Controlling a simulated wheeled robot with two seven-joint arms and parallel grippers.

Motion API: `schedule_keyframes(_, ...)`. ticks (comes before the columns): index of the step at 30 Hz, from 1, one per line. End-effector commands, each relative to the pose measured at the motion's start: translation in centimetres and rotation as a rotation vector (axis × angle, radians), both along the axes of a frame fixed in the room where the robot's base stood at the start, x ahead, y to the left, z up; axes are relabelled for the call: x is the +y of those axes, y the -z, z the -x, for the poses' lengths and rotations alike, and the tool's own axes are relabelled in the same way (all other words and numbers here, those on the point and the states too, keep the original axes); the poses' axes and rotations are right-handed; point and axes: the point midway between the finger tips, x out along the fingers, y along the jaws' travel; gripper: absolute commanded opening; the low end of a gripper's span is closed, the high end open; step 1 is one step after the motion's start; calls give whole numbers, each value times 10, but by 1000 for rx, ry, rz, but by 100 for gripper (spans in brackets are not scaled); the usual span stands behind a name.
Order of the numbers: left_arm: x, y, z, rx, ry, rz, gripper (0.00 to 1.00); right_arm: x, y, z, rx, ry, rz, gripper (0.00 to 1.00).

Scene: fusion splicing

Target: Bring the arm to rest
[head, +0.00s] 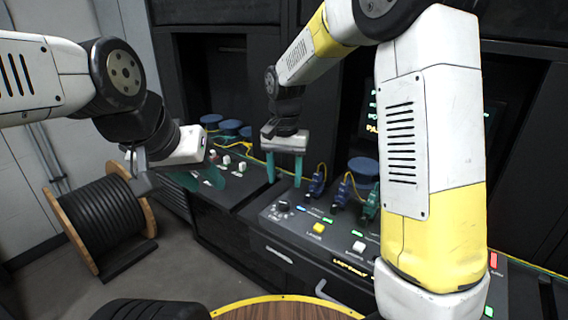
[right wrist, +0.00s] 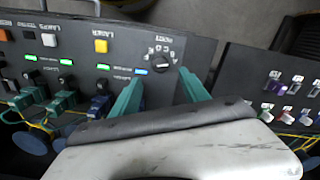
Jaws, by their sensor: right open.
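My right arm reaches in from the right in the head view. Its gripper (head: 284,184) points down above the control panel (head: 268,216), near the black rotary knob (head: 283,207). Its two teal fingers are apart with nothing between them. In the right wrist view the open fingers (right wrist: 159,76) frame the knob (right wrist: 160,63); contact cannot be made out. My left gripper (head: 202,180) hangs at the left, beside the far consoles. Its teal fingers look apart, and I see nothing held.
A yellow button (head: 319,228) and a white button (head: 359,247) lie in front. A black cable reel (head: 102,222) stands on the left floor. A round wooden surface (head: 285,310) is at the bottom.

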Motion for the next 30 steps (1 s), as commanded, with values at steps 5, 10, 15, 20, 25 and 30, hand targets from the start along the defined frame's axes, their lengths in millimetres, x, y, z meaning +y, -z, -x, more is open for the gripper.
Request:
schedule_keyframes(5,0,0,0,0,0,0,36,-24,-31,16,-53,-23,-48,53)
schedule_keyframes(10,0,0,0,0,0,0,36,-63,-76,55,-164,-86,-118,53)
schedule_keyframes(15,0,0,0,0,0,0,36,-97,-106,104,-294,-156,-154,53)
schedule_keyframes(20,0,0,0,0,0,0,36,-120,-120,150,-422,-219,-152,53)
schedule_keyframes(25,0,0,0,0,0,0,36,-133,-121,185,-521,-270,-129,53)
schedule_keyframes(30,0,0,0,0,0,0,36,-137,-119,198,-563,-293,-112,53)
